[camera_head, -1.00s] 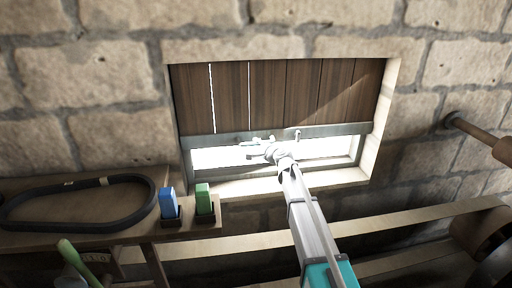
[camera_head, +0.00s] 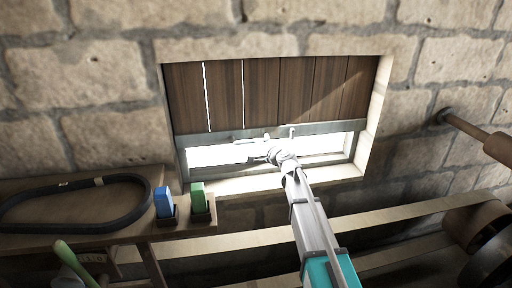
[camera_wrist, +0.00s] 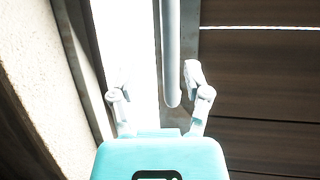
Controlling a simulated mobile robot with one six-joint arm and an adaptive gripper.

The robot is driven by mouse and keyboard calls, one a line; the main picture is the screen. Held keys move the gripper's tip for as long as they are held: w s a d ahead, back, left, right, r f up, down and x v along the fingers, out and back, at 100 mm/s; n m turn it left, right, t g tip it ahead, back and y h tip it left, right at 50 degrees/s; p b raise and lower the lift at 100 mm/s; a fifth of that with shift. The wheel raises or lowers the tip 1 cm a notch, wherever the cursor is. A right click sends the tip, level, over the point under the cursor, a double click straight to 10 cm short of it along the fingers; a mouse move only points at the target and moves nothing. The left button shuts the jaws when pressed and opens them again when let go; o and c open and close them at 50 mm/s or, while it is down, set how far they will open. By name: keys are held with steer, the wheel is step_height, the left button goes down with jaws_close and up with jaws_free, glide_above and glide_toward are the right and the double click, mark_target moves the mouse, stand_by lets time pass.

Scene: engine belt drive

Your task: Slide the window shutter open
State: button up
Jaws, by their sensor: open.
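The window shutter (camera_head: 261,90) is a panel of dark brown planks with a grey metal rail (camera_head: 220,137) along its bottom. It covers most of the window, with a bright strip of opening below it. A pale bar handle (camera_head: 292,132) is on the rail. My gripper (camera_head: 262,155) is open and empty, just below the rail in front of the bright strip. In the wrist view the handle (camera_wrist: 171,55) lies between the two spread fingers of my gripper (camera_wrist: 154,80), closer to the right one. The depth between fingers and handle is unclear.
The window sits recessed in a stone wall (camera_head: 75,70) with a pale sill below. At the left, a wooden shelf (camera_head: 95,180) bears a black belt (camera_head: 145,212), a blue block (camera_head: 163,200) and a green block (camera_head: 197,194). A wooden roller (camera_head: 480,138) juts from the right wall.

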steer(key=p+v, duration=0.1)
steer(key=v, duration=0.9)
steer(key=shift+s+p, duration=0.15)
steer(key=shift+p, duration=0.25)
stand_by(0.9)
steer(key=shift+d, duration=0.1)
stand_by(0.4)
steer(key=s+d+f+n+g+h, duration=0.25)
steer(key=s+f+n+g, duration=0.2)
steer(key=s, duration=0.35)
steer(key=s+d+f+n+g+h, duration=0.1)
steer(key=s+d+f+n+g, duration=0.25)
steer(key=s+f, duration=0.3)
steer(key=s+d+f+n+g+h, duration=0.3)
steer(key=s+d+h, duration=0.3)
steer(key=s+d, duration=0.6)
steer(key=s+f+g, duration=0.1)
steer(key=s, duration=0.2)
steer(key=shift+h, duration=0.25)
